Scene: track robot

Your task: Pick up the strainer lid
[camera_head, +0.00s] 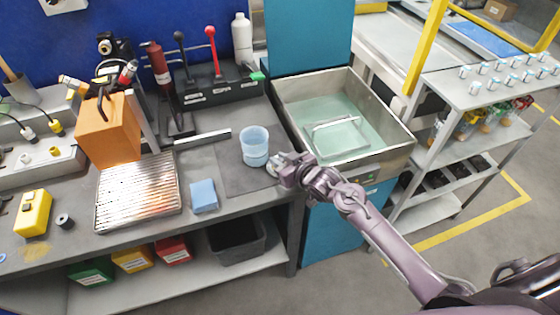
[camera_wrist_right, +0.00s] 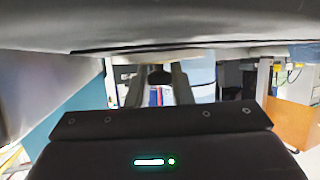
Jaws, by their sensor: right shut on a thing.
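My right gripper (camera_head: 279,164) is at the front left corner of the sink, over the right edge of the dark mat. It is shut on a small dark knob (camera_wrist_right: 160,74), which shows between its two fingers in the right wrist view. I take this knob to be part of the strainer lid. The rest of the lid is hard to make out in the head view, where the gripper covers it. A translucent light blue cup (camera_head: 255,146) stands upright on the mat just left of the gripper. My left gripper is not in view.
The sink (camera_head: 395,146) holds water and a wire rack (camera_head: 337,136). A blue sponge (camera_head: 203,195), a ribbed metal tray (camera_head: 137,192) and an orange box (camera_head: 108,131) stand to the left. The dark mat (camera_head: 238,180) is bare in front of the cup.

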